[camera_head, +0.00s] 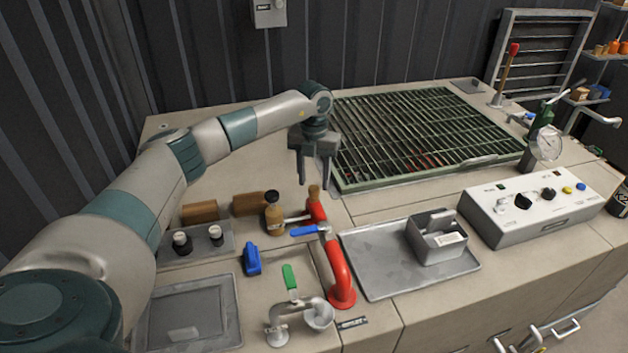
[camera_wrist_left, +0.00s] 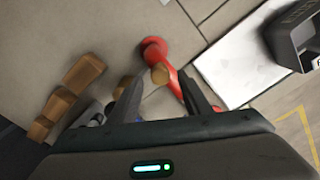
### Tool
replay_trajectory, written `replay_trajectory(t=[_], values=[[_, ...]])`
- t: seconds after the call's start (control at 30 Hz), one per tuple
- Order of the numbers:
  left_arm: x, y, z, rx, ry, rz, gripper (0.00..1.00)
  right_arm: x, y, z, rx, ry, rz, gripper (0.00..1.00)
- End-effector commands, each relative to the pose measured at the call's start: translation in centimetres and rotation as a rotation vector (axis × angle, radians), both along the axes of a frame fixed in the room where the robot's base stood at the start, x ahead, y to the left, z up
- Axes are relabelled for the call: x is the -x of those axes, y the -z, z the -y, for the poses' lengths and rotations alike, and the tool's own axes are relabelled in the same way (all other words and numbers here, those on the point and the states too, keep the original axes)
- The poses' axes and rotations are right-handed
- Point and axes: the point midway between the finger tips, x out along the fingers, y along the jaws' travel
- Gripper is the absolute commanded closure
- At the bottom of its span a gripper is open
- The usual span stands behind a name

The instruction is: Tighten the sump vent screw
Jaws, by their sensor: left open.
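My left gripper (camera_head: 315,184) is open and empty, pointing down above the red fitting behind the blue-handled valve. That red fitting (camera_head: 317,210) has a small brown cylindrical top (camera_head: 314,191), which may be the sump vent screw; I cannot tell for sure. In the left wrist view the brown top (camera_wrist_left: 159,74) shows just beyond and between my open fingers (camera_wrist_left: 160,98), with red pipe (camera_wrist_left: 154,49) beside it. No contact shows. A brass-brown fitting with a black cap (camera_head: 273,214) stands left of it. My right gripper is not in view.
A red pipe (camera_head: 339,271) with a blue lever (camera_head: 310,230) rises in front. A green-handled tap (camera_head: 290,280) and blue block (camera_head: 251,260) stand nearby. A grey tray (camera_head: 375,268) holds a grey bin (camera_head: 436,238). A green grating (camera_head: 420,135) lies behind; a white control box (camera_head: 530,205) stands right.

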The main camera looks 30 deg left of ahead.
Motion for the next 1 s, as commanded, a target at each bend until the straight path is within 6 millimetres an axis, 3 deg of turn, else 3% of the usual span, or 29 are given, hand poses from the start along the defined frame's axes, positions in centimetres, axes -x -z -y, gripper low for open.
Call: replay_trajectory(t=[0.23, 0.6, 0.77, 1.0], values=[[0.0, 2.2, 0.1, 0.001, -0.001, 0.000, 0.56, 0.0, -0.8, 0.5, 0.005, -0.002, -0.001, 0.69], [0.0, 2.5, 0.0, 0.000, 0.000, 0.000, 0.56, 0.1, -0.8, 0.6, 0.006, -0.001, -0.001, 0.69], [0.0, 2.5, 0.0, 0.001, 0.000, 0.000, 0.94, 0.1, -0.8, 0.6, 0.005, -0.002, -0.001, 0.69], [0.0, 2.5, 0.0, 0.001, 0.005, 0.001, 0.97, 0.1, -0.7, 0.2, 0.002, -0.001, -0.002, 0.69]])
